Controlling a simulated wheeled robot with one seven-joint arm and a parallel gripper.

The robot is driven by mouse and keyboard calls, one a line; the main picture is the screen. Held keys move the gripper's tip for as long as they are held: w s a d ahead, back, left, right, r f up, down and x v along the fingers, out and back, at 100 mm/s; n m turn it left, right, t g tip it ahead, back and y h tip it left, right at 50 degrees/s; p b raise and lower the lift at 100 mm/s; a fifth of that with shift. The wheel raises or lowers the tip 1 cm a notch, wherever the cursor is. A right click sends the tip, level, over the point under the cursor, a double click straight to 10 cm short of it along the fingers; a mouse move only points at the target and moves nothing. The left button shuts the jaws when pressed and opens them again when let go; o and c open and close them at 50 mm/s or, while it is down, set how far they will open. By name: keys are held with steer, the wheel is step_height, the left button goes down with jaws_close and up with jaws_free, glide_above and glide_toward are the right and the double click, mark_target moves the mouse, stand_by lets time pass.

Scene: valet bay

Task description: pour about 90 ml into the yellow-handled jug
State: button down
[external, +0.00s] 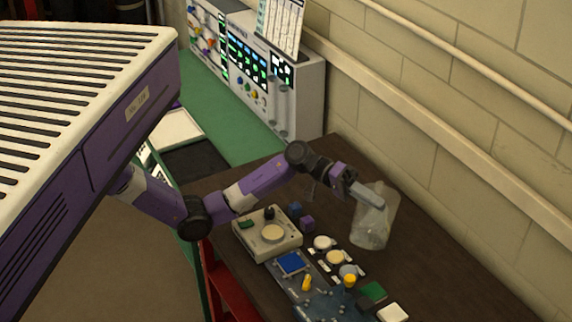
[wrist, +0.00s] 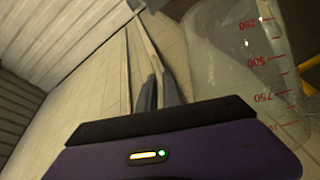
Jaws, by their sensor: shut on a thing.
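A clear jug (external: 371,228) is at my gripper (external: 366,196) over the right side of the dark bench, tilted a little in the external view. In the wrist view the jug (wrist: 235,60) fills the upper right, with red marks 250, 500 and 750. My gripper (wrist: 158,92) is shut on the jug; the exact contact is hard to see. Liquid inside it cannot be made out. A yellow piece (wrist: 307,88) shows at the right edge of the wrist view; I cannot tell whether it is a jug handle. No second jug is clear in the external view.
A beige device with a round plate (external: 272,234) stands on the dark bench (external: 440,270). Near it are small dark blue and purple cubes (external: 307,223), round pads (external: 335,257), a yellow piece (external: 306,284) and a green block (external: 373,291). A brick wall (external: 480,130) bounds the right.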

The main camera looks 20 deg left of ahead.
mark_target(375, 235)
steer(key=shift+w+d+r+n, duration=0.1)
steer(key=shift+w+r+n, duration=0.3)
steer(key=shift+w, duration=0.25)
steer(key=shift+w+r+n, duration=0.3)
steer(key=shift+w+r, duration=0.2)
steer(key=shift+w, duration=0.1)
stand_by(1.9)
steer(key=shift+m, duration=0.8)
steer(key=s, duration=0.1)
steer(key=s+f, duration=0.1)
steer(key=s, duration=0.1)
steer(key=shift+s+f, duration=0.35)
steer(key=shift+f, duration=0.05)
steer(key=shift+s+a+f+m+t+b, duration=0.15)
steer(key=shift+s+f+m+b, duration=0.3)
steer(key=shift+f, duration=0.2)
steer(key=shift+s+a+f+m+t+b, duration=0.15)
steer(key=shift+s+f+m+b, duration=0.15)
steer(key=shift+f+b, duration=0.3)
steer(key=shift+s+f+m+y, duration=0.15)
steer(key=shift+m+y, duration=0.1)
steer(key=shift+y, duration=0.05)
steer(key=shift+s+f+m+t+b, duration=0.25)
steer(key=shift+s+f+m, duration=0.1)
steer(key=shift+f, duration=0.2)
steer(key=shift+s+f+m+t+b, duration=0.15)
steer(key=shift+s+f+m+b, duration=0.15)
steer(key=shift+f, duration=0.25)
steer(key=shift+f, duration=0.1)
